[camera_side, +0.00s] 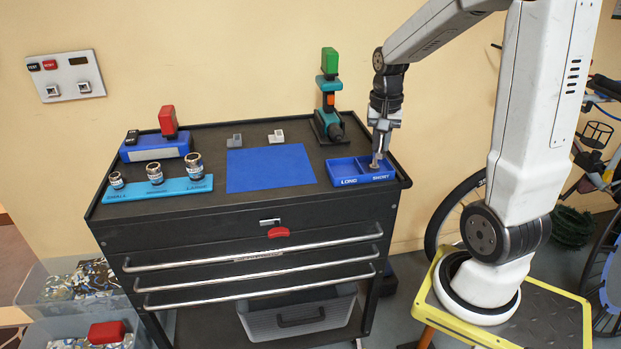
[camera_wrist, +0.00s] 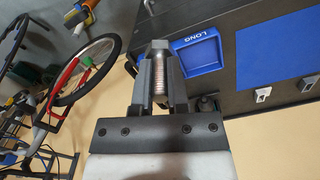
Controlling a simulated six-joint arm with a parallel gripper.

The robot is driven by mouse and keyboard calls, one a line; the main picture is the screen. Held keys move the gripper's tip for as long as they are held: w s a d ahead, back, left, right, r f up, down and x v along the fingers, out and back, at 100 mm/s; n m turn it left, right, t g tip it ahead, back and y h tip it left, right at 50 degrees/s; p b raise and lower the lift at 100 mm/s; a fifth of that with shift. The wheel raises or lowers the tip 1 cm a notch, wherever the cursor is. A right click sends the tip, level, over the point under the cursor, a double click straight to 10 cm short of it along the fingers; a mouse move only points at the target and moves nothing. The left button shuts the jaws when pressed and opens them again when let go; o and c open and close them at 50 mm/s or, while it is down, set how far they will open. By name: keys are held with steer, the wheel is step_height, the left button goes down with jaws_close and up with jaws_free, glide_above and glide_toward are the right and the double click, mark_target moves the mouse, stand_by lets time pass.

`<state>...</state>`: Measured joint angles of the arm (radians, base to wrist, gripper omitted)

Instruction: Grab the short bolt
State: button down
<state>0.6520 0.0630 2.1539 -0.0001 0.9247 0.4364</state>
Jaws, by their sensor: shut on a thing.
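The blue tray (camera_side: 347,182) sits at the right end of the cart top, with compartments labelled LONG and SHORT. My gripper (camera_side: 381,148) points down over the SHORT side. In the wrist view my gripper (camera_wrist: 160,75) is shut on a silver threaded bolt (camera_wrist: 159,78), with its hex head beyond the fingertips. The bolt (camera_side: 375,163) shows small below the fingers in the side view; I cannot tell whether it touches the tray floor. The LONG side of the tray also shows in the wrist view (camera_wrist: 197,50); the SHORT side is mostly hidden behind my gripper.
A blue mat (camera_side: 270,168) lies left of the tray, with two small grey blocks behind it. A teal tool (camera_side: 328,105) stands behind the tray. Sockets stand on a light-blue holder (camera_side: 160,189) at the left. The black cart's (camera_side: 245,206) right edge is close to the tray.

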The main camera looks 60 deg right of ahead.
steer(key=shift+s+a+r, duration=0.2)
steer(key=shift+s+a, duration=0.05)
steer(key=shift+s, duration=0.25)
steer(key=shift+w, duration=0.1)
stand_by(0.3)
